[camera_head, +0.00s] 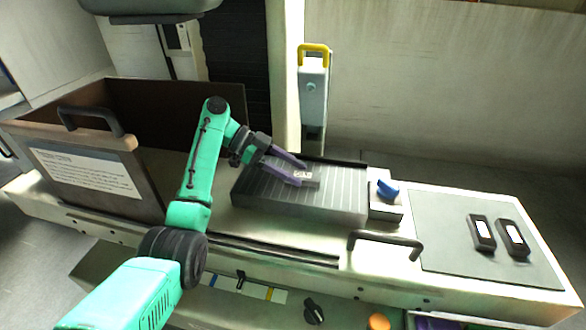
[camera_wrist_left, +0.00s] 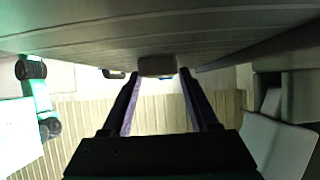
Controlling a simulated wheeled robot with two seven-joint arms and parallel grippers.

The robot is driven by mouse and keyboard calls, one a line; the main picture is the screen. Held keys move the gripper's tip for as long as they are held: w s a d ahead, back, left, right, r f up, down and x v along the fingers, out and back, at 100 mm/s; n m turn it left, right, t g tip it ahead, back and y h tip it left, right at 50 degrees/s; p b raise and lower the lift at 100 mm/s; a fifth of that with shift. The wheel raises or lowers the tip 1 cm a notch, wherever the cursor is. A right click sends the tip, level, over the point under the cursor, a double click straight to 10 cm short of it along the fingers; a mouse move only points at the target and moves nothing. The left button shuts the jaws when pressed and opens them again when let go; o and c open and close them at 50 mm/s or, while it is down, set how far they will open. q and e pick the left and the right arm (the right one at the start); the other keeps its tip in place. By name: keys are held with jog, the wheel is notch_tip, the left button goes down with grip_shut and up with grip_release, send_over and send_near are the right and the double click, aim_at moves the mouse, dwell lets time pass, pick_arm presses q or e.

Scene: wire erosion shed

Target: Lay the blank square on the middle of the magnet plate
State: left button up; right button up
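The blank (camera_head: 309,182), a small grey block with a white label, lies at about the middle of the dark, striped magnet plate (camera_head: 255,188). Its sides look roughly in line with the plate. My left gripper (camera_head: 302,174) reaches in from the left, low over the plate, its purple fingers at the blank. In the left wrist view the fingers (camera_wrist_left: 160,75) are apart, with the blank (camera_wrist_left: 157,66) between or just beyond their tips and a small gap at the right finger.
A brown-lined open box (camera_head: 85,175) stands left of the plate. A small block with a blue knob (camera_head: 388,189) stands close at its right. A bar handle (camera_head: 385,243) is in front. Two black labelled pieces (camera_head: 497,235) lie on a grey mat (camera_head: 450,230).

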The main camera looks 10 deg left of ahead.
pick_arm(q)
jog(key=shift+o, duration=0.5)
jog(key=shift+w, duration=0.1)
jog(key=shift+a+r, duration=0.15)
jog(key=shift+a, duration=0.2)
jog(key=b+v, duration=0.2)
jog(key=v, duration=0.4)
jog(key=shift+a, duration=0.2)
jog(key=shift+a+r, duration=0.2)
jog(key=shift+d, duration=0.1)
